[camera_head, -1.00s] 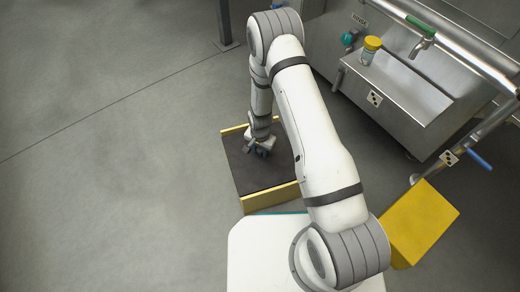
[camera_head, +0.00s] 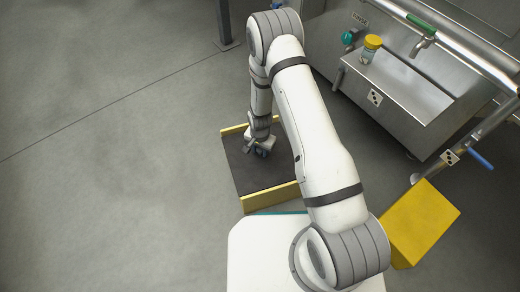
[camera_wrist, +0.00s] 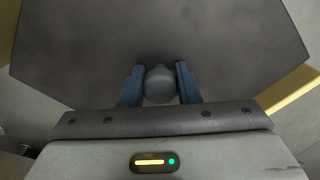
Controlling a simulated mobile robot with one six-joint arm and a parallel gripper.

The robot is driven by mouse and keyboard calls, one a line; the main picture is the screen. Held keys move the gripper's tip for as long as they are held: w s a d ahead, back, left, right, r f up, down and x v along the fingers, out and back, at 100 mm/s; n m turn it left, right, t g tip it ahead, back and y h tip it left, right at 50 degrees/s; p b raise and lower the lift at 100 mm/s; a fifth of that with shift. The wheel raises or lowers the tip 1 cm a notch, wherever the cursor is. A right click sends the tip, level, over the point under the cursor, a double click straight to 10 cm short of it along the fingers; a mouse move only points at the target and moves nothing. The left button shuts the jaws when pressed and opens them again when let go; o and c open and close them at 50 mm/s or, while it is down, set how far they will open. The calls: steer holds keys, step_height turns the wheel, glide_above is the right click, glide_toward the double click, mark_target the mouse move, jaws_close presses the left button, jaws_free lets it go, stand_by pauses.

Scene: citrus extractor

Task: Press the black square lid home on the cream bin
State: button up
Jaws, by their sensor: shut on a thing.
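The black square lid (camera_head: 240,175) lies flat over the cream bin (camera_head: 271,197), whose yellowish wall shows along the near side and as a strip at the far side. In the wrist view the lid (camera_wrist: 160,30) fills the upper part, and the yellowish bin wall (camera_wrist: 293,97) shows past its right edge. My gripper (camera_head: 261,149) is over the lid's far part. In the wrist view, its blue fingers (camera_wrist: 160,78) are shut on the lid's round grey knob (camera_wrist: 160,86). My arm hides the bin's right side. I cannot tell whether the lid is fully seated.
A yellow block (camera_head: 422,222) stands at the lower right. A steel machine (camera_head: 400,90) with pipes fills the upper right, with a yellow-capped jar (camera_head: 370,50) on its ledge. A dark post (camera_head: 225,25) stands at the top. The floor at left is clear.

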steer(key=shift+f, duration=0.4)
steer(key=o, duration=1.2)
steer(key=shift+c, duration=0.2)
steer(key=shift+r, duration=0.15)
step_height(320, 180, up, 8)
steer(key=p, duration=0.3)
steer(key=shift+f, duration=0.2)
